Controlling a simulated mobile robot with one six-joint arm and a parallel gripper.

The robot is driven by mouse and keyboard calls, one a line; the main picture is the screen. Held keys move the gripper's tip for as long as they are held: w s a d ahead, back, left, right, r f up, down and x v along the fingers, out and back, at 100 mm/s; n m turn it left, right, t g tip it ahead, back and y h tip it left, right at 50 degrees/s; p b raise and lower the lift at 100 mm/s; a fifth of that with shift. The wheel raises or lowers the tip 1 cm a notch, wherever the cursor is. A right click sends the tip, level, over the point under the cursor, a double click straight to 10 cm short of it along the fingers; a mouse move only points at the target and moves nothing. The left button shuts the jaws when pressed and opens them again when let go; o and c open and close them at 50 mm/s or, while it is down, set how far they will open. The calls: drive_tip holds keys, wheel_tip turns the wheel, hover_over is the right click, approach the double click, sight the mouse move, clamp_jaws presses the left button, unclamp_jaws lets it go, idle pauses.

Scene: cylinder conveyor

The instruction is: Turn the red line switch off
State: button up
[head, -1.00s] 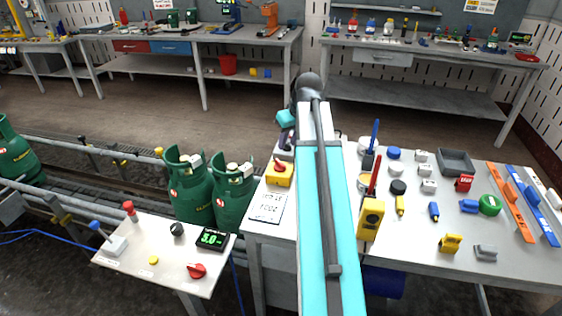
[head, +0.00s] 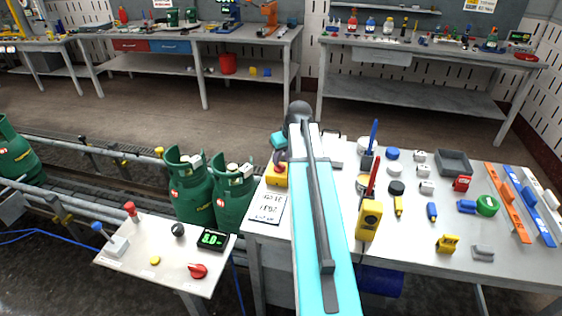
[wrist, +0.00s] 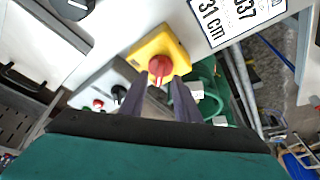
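A yellow box (head: 276,181) with a red rotary knob (head: 279,168) stands at the left end of the table, beside a white card. In the wrist view the yellow box (wrist: 176,48) and its red knob (wrist: 160,66) are close ahead. The knob's grip bar points toward my fingers. My gripper (wrist: 158,84) is open, its two dark fingers apart on either side of the knob's near end; I cannot tell whether they touch it. In the head view my gripper (head: 284,157) is just above the box and partly hides the knob.
A side panel (head: 133,255) carries another red knob (head: 198,271), a red-topped lever (head: 130,210), a blue-topped lever (head: 99,229) and a green display (head: 212,239). Green gas cylinders (head: 233,194) stand on the conveyor left of the box. Small items crowd the table's right side.

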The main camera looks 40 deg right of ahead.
sight(280, 163)
drive_tip(key=shift+x, duration=1.75)
clamp_jaws()
